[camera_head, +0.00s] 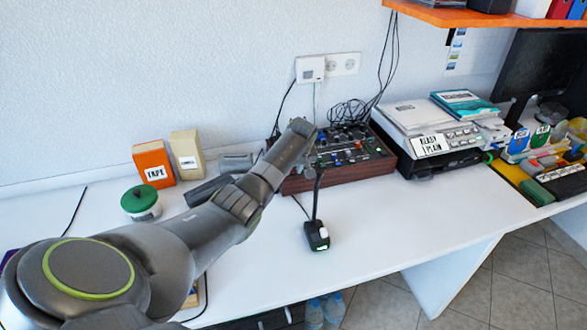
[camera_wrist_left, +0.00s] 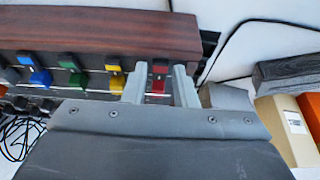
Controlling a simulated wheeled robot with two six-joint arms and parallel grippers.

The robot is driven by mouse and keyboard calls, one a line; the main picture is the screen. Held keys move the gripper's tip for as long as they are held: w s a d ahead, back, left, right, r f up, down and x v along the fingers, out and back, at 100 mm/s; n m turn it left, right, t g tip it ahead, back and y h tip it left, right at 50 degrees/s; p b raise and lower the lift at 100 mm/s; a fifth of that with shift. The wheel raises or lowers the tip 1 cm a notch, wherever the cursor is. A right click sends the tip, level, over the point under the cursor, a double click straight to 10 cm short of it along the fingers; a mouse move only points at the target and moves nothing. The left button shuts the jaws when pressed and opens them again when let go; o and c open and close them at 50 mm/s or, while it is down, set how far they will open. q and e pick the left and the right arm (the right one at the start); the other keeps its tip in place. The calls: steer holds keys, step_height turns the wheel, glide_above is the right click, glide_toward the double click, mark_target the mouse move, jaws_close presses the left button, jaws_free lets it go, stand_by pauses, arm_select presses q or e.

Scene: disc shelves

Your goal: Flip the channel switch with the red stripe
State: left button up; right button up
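The mixer console (camera_head: 350,175) with reddish wooden sides stands on the white desk by the wall. In the left wrist view its wooden edge (camera_wrist_left: 90,30) runs across the top, above a row of coloured switches. The red-marked switch (camera_wrist_left: 158,78) is at the right end of this row, beside the yellow one (camera_wrist_left: 116,80). My left gripper (camera_wrist_left: 159,72) is open, one finger on each side of the red switch, with a gap between them. I cannot tell whether a finger touches it. In the head view my left gripper (camera_head: 304,130) hides the console's left part. My right gripper is not in view.
A black device on a thin stem (camera_head: 317,236) stands in front of the console. A TAPE box (camera_head: 153,164), a cream box (camera_head: 187,154) and a green-lidded pot (camera_head: 140,203) stand left. A grey machine (camera_head: 425,130) stands right.

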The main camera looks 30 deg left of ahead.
arm_select(q)
jaws_close()
